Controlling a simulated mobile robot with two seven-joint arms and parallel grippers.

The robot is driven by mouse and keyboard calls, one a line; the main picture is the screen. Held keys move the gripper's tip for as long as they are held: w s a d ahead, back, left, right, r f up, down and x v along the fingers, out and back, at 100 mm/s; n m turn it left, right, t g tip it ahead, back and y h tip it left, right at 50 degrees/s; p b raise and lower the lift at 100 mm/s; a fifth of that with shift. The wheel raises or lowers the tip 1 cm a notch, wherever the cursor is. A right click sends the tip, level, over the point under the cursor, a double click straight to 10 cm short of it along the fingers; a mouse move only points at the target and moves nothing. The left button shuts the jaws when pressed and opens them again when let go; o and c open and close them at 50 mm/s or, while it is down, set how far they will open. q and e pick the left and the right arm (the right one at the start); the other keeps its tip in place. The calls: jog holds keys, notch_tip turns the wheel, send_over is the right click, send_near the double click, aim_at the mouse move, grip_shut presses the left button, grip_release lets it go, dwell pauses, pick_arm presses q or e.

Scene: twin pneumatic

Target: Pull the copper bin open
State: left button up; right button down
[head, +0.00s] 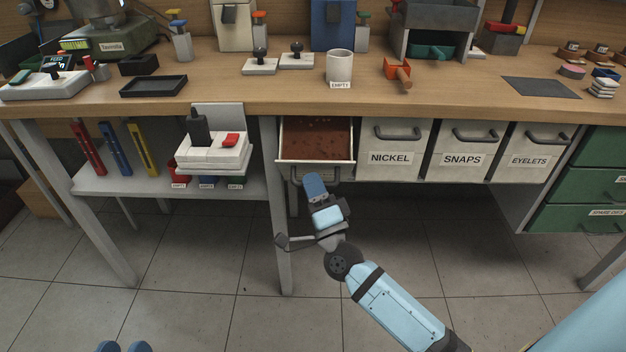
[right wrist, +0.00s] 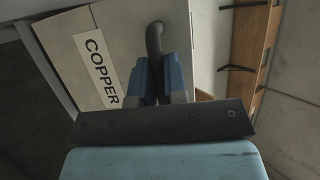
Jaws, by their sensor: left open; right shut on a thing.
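The copper bin (head: 316,162) is under the bench, left of the NICKEL bin, and is pulled partly out. Its open top shows reddish-brown contents. In the right wrist view its pale front (right wrist: 75,40) carries the COPPER label, and its dark curved handle (right wrist: 154,40) runs between my fingers. My right gripper (head: 313,183) is shut on that handle; its blue fingers also show in the right wrist view (right wrist: 160,78). In the head view my arm hides part of the handle.
The NICKEL (head: 390,159), SNAPS (head: 462,161) and EYELETS (head: 530,161) bins are closed beside it. A grey table leg (head: 276,220) stands just left of the copper bin. A white shelf (head: 120,184) is further left.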

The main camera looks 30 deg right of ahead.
jog(key=shift+f, duration=0.1)
jog(key=c, duration=1.2)
grip_release()
pick_arm(q)
notch_tip(320, 180, up, 2)
jog(key=shift+r+t+p, duration=0.1)
jog(key=shift+t+p, duration=0.4)
jog(key=shift+p, duration=0.2)
pick_arm(e)
jog(key=v, duration=0.7)
jog(key=shift+s, duration=0.3)
